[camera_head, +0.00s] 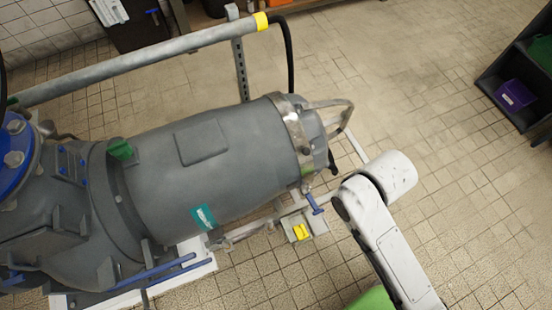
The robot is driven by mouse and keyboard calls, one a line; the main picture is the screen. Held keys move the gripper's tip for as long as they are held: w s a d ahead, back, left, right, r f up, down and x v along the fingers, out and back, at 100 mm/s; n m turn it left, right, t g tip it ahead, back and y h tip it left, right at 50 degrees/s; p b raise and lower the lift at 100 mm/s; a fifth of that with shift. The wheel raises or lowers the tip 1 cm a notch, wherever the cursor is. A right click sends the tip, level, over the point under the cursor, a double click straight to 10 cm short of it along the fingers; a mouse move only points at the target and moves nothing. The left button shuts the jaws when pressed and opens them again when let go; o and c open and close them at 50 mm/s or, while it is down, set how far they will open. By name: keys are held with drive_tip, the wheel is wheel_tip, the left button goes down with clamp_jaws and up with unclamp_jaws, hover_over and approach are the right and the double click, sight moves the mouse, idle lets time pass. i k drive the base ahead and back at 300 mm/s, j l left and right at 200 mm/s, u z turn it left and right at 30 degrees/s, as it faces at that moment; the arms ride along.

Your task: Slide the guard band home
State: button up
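A large grey motor housing (220,155) lies across the left and middle of the view. A dark curved band (128,212) wraps its left part, with a green tab (120,150) standing up at the top. A bright metal band (290,125) circles the right end, near a bent metal handle (338,115). I cannot tell for certain which one is the guard band. My white arm is at the lower right, its bend close to the housing's right end but apart from it. My gripper does not show in this view.
Dark shelving with a purple bin (514,96) stands at far right. Tiled floor right of the housing is mostly clear.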

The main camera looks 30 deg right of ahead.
sight(294, 126)
drive_tip(key=z, duration=0.35)
drive_tip(key=k+j, duration=0.1)
drive_tip(key=j, duration=1.2)
drive_tip(key=i+z, duration=0.05)
